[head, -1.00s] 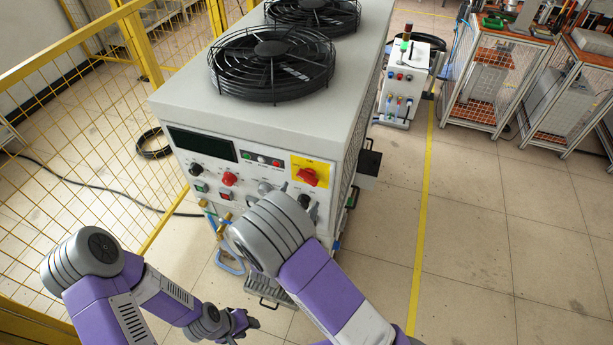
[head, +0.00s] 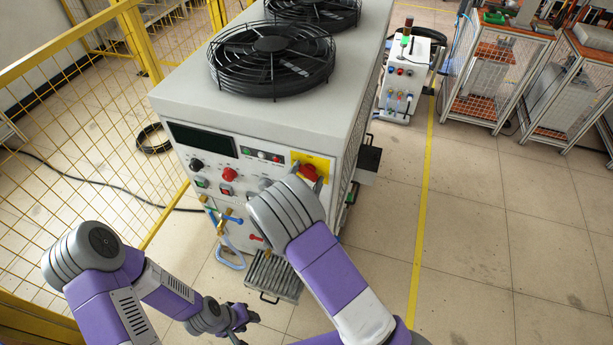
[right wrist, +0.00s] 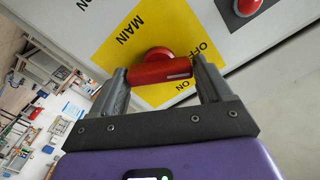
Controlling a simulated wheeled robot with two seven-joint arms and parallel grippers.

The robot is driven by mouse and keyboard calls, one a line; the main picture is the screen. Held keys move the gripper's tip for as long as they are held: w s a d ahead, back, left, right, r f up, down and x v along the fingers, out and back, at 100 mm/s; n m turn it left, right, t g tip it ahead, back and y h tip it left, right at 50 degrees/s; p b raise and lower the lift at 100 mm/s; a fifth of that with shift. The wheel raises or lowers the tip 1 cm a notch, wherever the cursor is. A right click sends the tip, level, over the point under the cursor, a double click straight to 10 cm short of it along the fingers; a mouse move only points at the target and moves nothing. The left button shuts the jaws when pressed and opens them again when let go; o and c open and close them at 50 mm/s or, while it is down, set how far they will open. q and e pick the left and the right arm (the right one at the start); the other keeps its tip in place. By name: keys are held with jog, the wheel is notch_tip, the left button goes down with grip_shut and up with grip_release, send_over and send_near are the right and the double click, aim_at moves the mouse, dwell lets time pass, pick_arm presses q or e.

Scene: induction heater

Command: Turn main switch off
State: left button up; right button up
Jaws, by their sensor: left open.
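The main switch is a red rotary handle on a yellow plate (head: 322,162) at the upper right of the heater's front panel. In the right wrist view the red handle (right wrist: 160,69) lies between the two fingers of my right gripper (right wrist: 166,80), one at each end. The fingers stand wide apart; firm contact cannot be told. A pale mark shows near the handle's right end, with "OFF" and "ON" printed on that side. In the head view my right wrist hides this gripper and part of the panel. My left gripper (head: 241,318) is low in front of the heater, open and empty.
The grey heater cabinet (head: 190,96) carries black fans (head: 272,60) on top. Other knobs, including a red one (head: 229,174), sit left of the switch. A red button (right wrist: 246,6) shows near the panel edge.

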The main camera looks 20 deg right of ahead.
jog(key=c, duration=0.5)
jog(key=shift+c, duration=0.2)
jog(key=shift+n, duration=3)
jog(key=shift+a, duration=0.1)
jog(key=shift+c, duration=0.4)
jog(key=o, duration=1.1)
jog(key=shift+w, duration=0.1)
jog(key=shift+c, duration=0.2)
